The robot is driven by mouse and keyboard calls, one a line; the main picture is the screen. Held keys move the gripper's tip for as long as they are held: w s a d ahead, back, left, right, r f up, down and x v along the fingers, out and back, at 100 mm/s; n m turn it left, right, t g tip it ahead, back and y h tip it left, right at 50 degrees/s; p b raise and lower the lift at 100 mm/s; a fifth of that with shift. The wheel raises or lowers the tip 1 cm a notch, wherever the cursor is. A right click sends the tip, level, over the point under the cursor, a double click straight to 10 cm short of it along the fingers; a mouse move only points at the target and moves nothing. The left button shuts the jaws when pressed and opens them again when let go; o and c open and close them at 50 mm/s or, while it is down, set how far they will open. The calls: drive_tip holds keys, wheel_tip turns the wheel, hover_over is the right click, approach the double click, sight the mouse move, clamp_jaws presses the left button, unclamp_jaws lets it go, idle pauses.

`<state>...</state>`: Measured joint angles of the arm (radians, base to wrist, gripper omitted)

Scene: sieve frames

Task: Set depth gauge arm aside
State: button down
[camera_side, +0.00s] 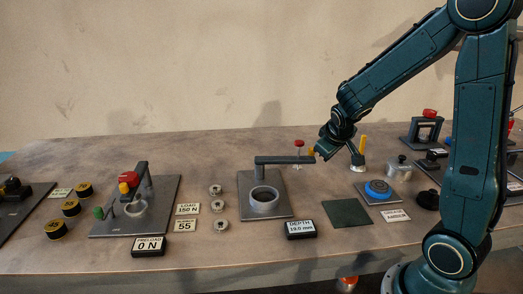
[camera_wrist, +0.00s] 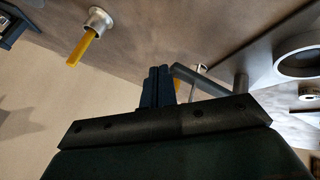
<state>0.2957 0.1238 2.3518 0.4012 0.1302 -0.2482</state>
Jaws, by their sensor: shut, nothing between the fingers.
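The depth gauge arm (camera_side: 285,160) is a dark horizontal bar on a post, reaching right over its grey base plate (camera_side: 249,187) in the side view. Its orange tip shows at the free end. A metal ring (camera_side: 264,201) sits on the plate below. My gripper (camera_side: 356,158) is shut and empty, to the right of the arm's free end and above the table. In the wrist view its fingers (camera_wrist: 159,74) are together, with the gauge arm (camera_wrist: 198,81) just to their right. I cannot tell whether they touch it.
A yellow stick (camera_side: 363,144) stands in a metal cup (camera_side: 358,166) close to my gripper. A dark green mat (camera_side: 346,213) lies bare in front. The depth readout (camera_side: 301,229) shows 19.0 mm.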

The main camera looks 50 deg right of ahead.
drive_tip(key=s+r, duration=0.5)
drive_tip(key=r, duration=0.1)
drive_tip(key=shift+r, duration=0.4)
drive_tip(key=shift+s+d, duration=0.1)
drive_tip(key=s+a+r+y, duration=0.1)
drive_tip(key=s+a+y, duration=0.1)
drive_tip(key=a, duration=0.5)
drive_tip(key=s+a+r+n+t+y, duration=0.1)
drive_tip(key=s+a+y, duration=0.1)
drive_tip(key=s+a, duration=0.3)
drive_tip(key=s+a+r+n+y, duration=0.1)
drive_tip(key=s+a+r+y, duration=0.1)
drive_tip(key=a, duration=0.7)
drive_tip(key=shift+s+t, duration=0.3)
drive_tip(key=shift+s, duration=0.4)
